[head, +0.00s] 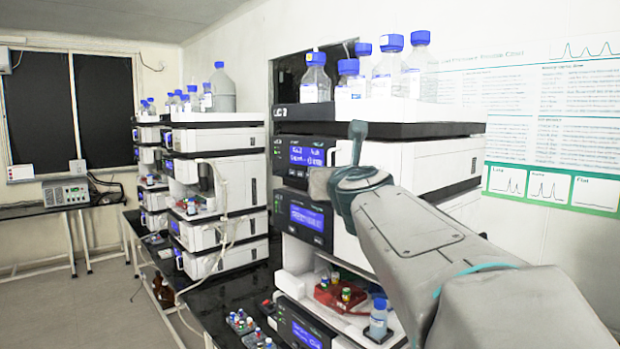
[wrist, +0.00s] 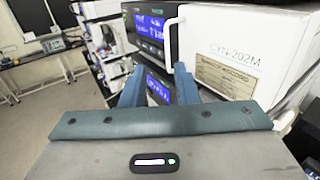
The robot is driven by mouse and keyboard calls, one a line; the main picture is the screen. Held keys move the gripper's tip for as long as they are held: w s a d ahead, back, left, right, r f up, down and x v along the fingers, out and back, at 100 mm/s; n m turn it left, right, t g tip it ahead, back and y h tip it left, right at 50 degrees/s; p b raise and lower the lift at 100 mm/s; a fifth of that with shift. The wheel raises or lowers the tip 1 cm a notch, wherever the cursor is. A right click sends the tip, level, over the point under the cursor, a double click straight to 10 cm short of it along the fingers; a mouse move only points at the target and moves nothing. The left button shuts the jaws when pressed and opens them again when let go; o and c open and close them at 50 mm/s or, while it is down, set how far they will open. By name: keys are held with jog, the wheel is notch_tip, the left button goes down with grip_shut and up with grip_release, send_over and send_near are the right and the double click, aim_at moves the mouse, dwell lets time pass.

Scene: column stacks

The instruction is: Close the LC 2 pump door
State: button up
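My gripper (wrist: 159,82) is open, with its two blue fingers apart and nothing visible between them. In the wrist view the fingers point at the front of the near instrument stack. A white module (wrist: 228,48) marked CYN-202M has a white bar handle (wrist: 172,38) at its front edge. The right finger overlaps the lower end of this handle; I cannot tell whether they touch. In the head view my wrist covers part of the upper pump modules (head: 305,157) with blue displays. The near stack's top label looks like LC 1. I cannot clearly tell which door is LC 2's.
Blue-capped bottles (head: 316,78) stand on the near stack. A second stack (head: 217,185) stands further back left, with tubing in front. Vials (head: 245,322) sit on the black bench. Floor at the far left is clear.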

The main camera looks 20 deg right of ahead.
jog(key=s, duration=0.2)
jog(key=s+a, duration=0.1)
jog(key=s, duration=0.1)
jog(key=shift+s, duration=0.4)
jog(key=shift+r, duration=0.1)
jog(key=s+a+f+n+g+y+b, duration=0.2)
jog(key=s+a+f+n+g, duration=0.15)
jog(key=f+n, duration=0.7)
jog(key=s+a+f+n+g+y+b, duration=0.25)
jog(key=a+f+n, duration=0.25)
jog(key=f+n, duration=0.5)
jog(key=s+f+n+g+h+b, duration=0.1)
jog(key=s+f+n+g, duration=0.3)
jog(key=s+f+n, duration=0.3)
jog(key=s+d+f+n+g+b, duration=0.1)
jog(key=s+f+n+g, duration=0.3)
jog(key=f, duration=1.1)
jog(key=s+n, duration=0.3)
jog(key=n, duration=0.3)
jog(key=shift+s+d+h, duration=0.2)
jog(key=shift+h, duration=0.15)
jog(key=shift+n, duration=0.25)
